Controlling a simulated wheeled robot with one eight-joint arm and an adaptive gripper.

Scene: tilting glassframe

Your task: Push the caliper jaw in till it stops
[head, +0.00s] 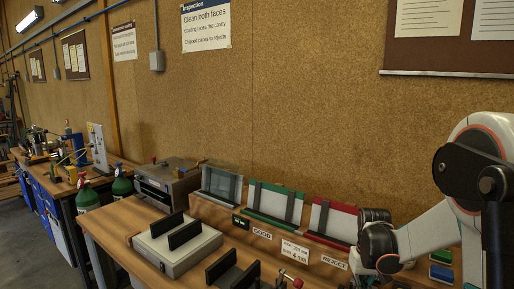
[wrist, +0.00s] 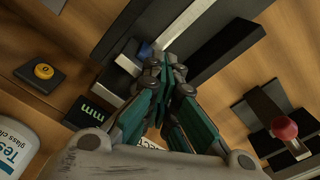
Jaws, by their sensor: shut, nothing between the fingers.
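In the wrist view, my gripper (wrist: 165,68) has its teal fingers drawn together at the tips, with nothing held between them. The tips are over a fixture with a silver metal bar (wrist: 113,82), a small blue piece (wrist: 145,50) and a dark upright bar (wrist: 218,49). A black plate marked "mm" (wrist: 91,113) lies left of the fingers. These look like caliper parts; which one is the sliding jaw is unclear. Whether the tips touch the blue piece cannot be told.
A red-knobbed lever (wrist: 284,129) stands right of the fingers. A yellow button on a black base (wrist: 43,71) and a white labelled container (wrist: 15,140) are at left. In the head view, a grey fixture (head: 175,255) and a rack of panes (head: 270,207) stand on the bench.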

